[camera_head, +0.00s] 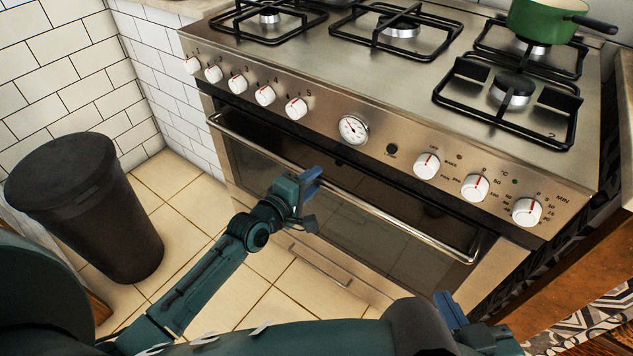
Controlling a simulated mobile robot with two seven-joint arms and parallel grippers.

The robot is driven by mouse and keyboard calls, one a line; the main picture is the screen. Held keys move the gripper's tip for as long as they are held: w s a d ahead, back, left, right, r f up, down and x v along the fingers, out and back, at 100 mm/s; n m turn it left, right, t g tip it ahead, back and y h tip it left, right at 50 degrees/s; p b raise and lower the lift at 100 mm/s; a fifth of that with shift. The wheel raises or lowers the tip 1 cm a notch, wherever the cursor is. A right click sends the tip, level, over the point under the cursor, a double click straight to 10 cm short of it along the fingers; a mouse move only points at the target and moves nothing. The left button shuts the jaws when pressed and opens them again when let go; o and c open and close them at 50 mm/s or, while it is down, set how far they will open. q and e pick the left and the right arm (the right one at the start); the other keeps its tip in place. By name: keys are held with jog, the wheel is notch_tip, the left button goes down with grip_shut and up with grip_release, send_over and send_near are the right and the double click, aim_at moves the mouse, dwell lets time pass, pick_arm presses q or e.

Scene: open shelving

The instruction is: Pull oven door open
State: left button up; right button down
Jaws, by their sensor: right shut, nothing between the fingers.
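The oven door (375,240) is on the front of a steel stove, below the control panel, and looks shut. Its dark glass window sits behind a long metal handle bar (400,222) that slants across the door's upper part. My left gripper (310,182) is at the handle's middle-left part and overlaps it in the picture. I cannot tell whether it touches the bar, and its finger gap is hidden. My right gripper (449,308) is low at the picture's bottom right, in front of the door's lower right, shut and empty, apart from the handle.
White knobs (427,166) and a dial (353,129) line the panel. A green pot (547,20) stands on the back right burner. A black bin (95,205) stands left on the tiled floor (190,210). A wooden cabinet (590,260) borders the right.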

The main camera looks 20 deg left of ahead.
pick_arm(q)
jog(key=shift+x, duration=1.1)
grip_shut()
